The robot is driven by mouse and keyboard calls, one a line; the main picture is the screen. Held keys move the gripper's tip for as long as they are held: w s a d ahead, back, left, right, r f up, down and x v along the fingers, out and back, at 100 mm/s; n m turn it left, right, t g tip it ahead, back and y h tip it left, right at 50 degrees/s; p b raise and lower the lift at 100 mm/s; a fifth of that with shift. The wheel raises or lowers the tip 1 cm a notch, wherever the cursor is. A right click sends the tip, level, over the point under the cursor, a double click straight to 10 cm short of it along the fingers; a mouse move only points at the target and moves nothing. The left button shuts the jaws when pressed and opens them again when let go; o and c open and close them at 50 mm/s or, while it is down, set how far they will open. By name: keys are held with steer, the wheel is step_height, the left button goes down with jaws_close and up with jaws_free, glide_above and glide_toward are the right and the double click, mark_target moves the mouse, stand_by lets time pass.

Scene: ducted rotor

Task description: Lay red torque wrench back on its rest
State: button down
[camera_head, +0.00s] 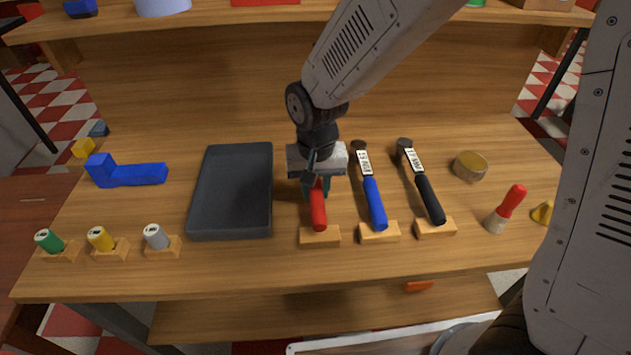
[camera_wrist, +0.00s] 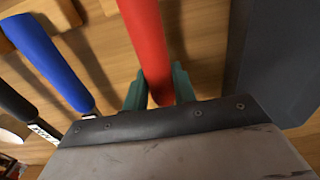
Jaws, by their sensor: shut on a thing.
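The red torque wrench (camera_head: 318,210) points toward the front of the bench, and its handle end overlaps the top of its wooden rest (camera_head: 320,238) in the head view. I cannot tell whether it touches the rest. My gripper (camera_head: 315,187) points down and is shut on the wrench's red handle, hiding the head end. In the wrist view the red handle (camera_wrist: 148,40) runs between the green fingertips (camera_wrist: 160,88).
A blue-handled wrench (camera_head: 375,203) and a black-handled wrench (camera_head: 430,198) lie on rests to the right. A dark tray (camera_head: 194,222) lies close on the left. A red-handled tool (camera_head: 513,200) and round tin (camera_head: 470,166) stand further right. Several coloured cylinders (camera_head: 101,238) stand front left.

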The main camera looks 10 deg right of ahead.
steer(key=shift+f, duration=0.4)
stand_by(0.4)
steer(key=c, duration=1.1)
jaws_free()
steer(key=shift+o, duration=0.2)
step_height(320, 180, up, 8)
steer(key=shift+f, duration=0.1)
steer(key=shift+s+d+n, duration=0.15)
steer(key=shift+s+n, duration=0.1)
steer(key=shift+n, duration=0.05)
steer(key=s+d+r, duration=0.6)
steer(key=s+d, duration=0.3)
steer(key=d, duration=0.1)
steer(key=s+d+r+t, duration=0.1)
steer(key=s+d+r, duration=0.5)
steer(key=s+d, duration=0.4)
steer(key=shift+d, duration=0.25)
